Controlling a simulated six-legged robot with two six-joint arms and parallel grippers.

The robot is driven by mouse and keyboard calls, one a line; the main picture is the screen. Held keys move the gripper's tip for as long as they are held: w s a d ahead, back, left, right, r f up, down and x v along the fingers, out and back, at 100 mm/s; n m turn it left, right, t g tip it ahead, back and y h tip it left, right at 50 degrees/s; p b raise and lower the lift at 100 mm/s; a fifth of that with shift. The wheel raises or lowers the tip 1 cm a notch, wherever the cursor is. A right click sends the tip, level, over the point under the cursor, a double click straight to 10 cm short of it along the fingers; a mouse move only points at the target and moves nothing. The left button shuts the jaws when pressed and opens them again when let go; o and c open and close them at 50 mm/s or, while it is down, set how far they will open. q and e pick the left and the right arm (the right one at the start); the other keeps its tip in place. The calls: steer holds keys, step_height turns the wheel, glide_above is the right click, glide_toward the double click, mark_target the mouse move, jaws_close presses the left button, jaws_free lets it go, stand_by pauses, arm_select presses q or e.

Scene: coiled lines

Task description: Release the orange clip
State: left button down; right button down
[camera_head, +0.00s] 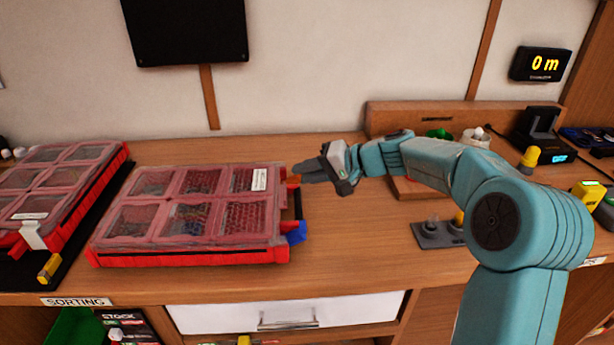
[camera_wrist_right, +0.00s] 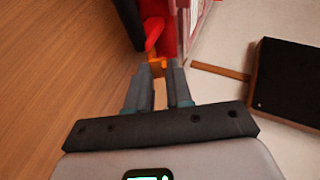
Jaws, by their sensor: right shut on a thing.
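The red organizer case (camera_head: 188,256) with clear compartment lids lies on the wooden bench, its lid down. The orange clip (camera_head: 293,179) is on its right side near the back corner, mostly hidden by my fingers; it also shows in the right wrist view (camera_wrist_right: 157,63). My right gripper (camera_head: 302,173) reaches in from the right and is shut on the orange clip at its fingertips (camera_wrist_right: 158,74). A blue clip (camera_head: 296,232) sits at the front of the same side. My left gripper is not in view.
A second red case (camera_head: 122,162) lies at the left on a dark mat. A grey holder (camera_head: 437,235), a wooden tray and a yellow-topped item (camera_head: 529,158) stand to the right. The bench is clear in front of the right gripper.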

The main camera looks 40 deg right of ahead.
steer(key=c, duration=1)
jaws_free()
steer(key=shift+s+d, duration=0.1)
steer(key=v, duration=1.6)
steer(key=shift+s+d, duration=0.1)
steer(key=shift+f, duration=0.1)
